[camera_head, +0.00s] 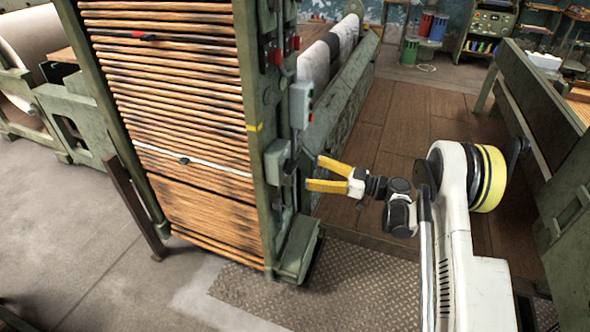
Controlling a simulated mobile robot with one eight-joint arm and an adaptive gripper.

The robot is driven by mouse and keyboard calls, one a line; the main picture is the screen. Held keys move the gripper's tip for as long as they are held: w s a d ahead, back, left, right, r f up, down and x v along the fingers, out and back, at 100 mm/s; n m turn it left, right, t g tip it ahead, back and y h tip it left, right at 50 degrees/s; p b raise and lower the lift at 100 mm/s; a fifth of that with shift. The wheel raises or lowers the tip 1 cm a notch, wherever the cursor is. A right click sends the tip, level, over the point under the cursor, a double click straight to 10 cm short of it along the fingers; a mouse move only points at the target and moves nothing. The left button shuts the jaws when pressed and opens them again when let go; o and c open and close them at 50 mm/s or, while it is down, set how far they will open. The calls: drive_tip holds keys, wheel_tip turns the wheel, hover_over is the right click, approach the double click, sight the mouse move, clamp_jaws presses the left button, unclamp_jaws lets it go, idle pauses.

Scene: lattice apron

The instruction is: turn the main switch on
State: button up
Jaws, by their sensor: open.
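A green machine post (255,130) stands at the centre. On its right side are a grey box (276,162) with a small lever-like part and, above it, a grey control box (301,104) with small red and green buttons. I cannot tell for certain which is the main switch, or how its handle is set. My gripper (315,173) has yellow fingers, spread apart and empty. It points left at the lower grey box, a short way to its right. Whether the fingertips touch anything is unclear.
Wooden slats (170,90) fill the frame left of the post. A rail with rolled cloth (315,64) runs behind it. A green frame (545,110) stands at right, behind my arm. The wooden floor (390,115) between is clear; metal plating (290,300) lies in front.

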sight(295, 168)
drive_tip(key=b+x, duration=0.2)
drive_tip(key=x, duration=0.4)
drive_tip(key=shift+a+f, duration=0.15)
drive_tip(key=shift+a, duration=0.1)
drive_tip(key=shift+w+a, duration=0.3)
drive_tip(key=shift+a, duration=0.3)
drive_tip(key=c, duration=1.2)
